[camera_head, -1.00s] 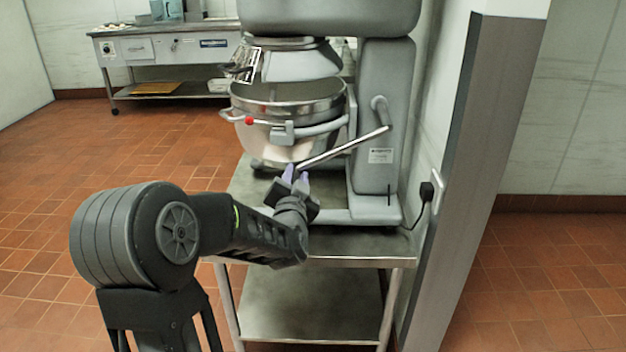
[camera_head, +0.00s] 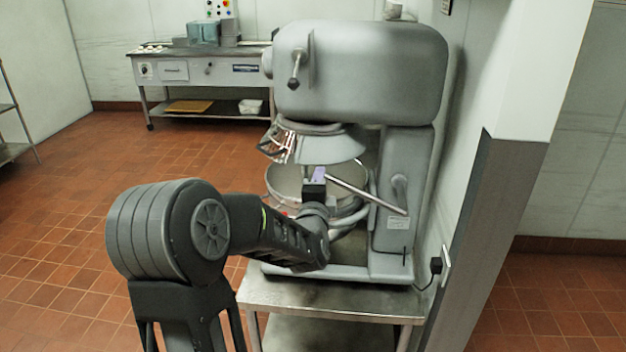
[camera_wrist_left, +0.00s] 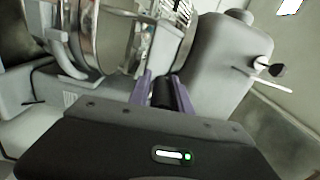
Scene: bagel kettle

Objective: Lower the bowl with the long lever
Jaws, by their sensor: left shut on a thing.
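The grey mixer (camera_head: 360,75) stands on a steel table, its bowl (camera_head: 285,182) below the head and wire guard. The bowl also shows at the left of the left wrist view (camera_wrist_left: 115,40). The long lever (camera_head: 368,194) slants up and left from the mixer's column to my left gripper (camera_head: 318,175). My left gripper is shut on the lever's end, in front of the bowl, and its arm hides part of the bowl. In the left wrist view its purple fingers (camera_wrist_left: 163,92) close around a dark grip. My right gripper is not in view.
The steel table (camera_head: 330,300) has a bare front strip. A wall corner (camera_head: 490,210) stands close on the right, with a plug and cord beside the mixer. A workbench (camera_head: 200,70) stands at the back left. The tiled floor on the left is clear.

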